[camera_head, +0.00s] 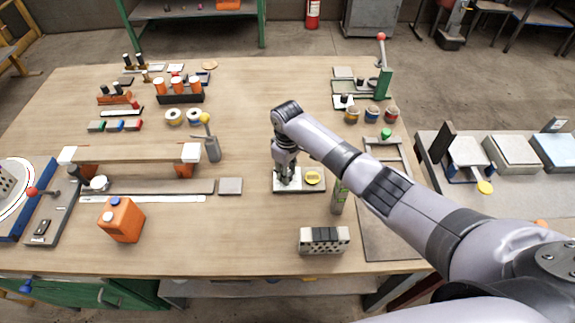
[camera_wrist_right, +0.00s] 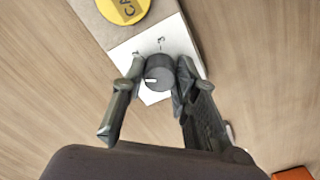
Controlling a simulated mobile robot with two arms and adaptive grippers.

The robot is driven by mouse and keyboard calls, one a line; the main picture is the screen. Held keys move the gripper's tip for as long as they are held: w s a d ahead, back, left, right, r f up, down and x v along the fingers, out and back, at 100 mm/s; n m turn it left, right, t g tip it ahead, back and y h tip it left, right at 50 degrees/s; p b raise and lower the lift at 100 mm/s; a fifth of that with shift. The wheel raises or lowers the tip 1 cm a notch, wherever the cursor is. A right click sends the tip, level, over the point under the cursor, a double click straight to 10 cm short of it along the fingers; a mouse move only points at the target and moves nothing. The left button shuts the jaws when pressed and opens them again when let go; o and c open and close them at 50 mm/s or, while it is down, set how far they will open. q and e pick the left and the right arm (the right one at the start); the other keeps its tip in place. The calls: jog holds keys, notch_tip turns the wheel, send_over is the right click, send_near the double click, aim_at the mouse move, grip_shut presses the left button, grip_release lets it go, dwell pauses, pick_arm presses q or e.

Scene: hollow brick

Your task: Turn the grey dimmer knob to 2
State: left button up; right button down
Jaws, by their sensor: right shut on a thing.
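The grey dimmer knob (camera_wrist_right: 159,72) shows in the right wrist view as a dark round knob on a white plate (camera_wrist_right: 172,36). A short white mark on the knob points to the left in that view. Small printed marks stand on the plate above the knob, too small to read surely. My right gripper (camera_head: 288,181) points down over the plate's left part in the head view. Its two fingers are shut on the knob, one on each side; the arm hides the knob in the head view. My left gripper is not in view.
A yellow round label (camera_head: 312,178) sits on the plate right of the gripper. A green-labelled can (camera_head: 338,198) stands close to its right, under my right forearm. A perforated block (camera_head: 324,240) lies nearer the front.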

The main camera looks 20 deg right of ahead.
jog(key=m+p, duration=0.2)
jog(key=m, duration=0.1)
jog(key=shift+r, duration=0.15)
jog(key=shift+m+p, duration=0.65)
jog(key=shift+m, duration=0.75)
jog(key=shift+w, duration=0.1)
jog(key=c, duration=1.2)
grip_release()
jog(key=shift+c, duration=0.2)
notch_tip(320, 180, up, 12)
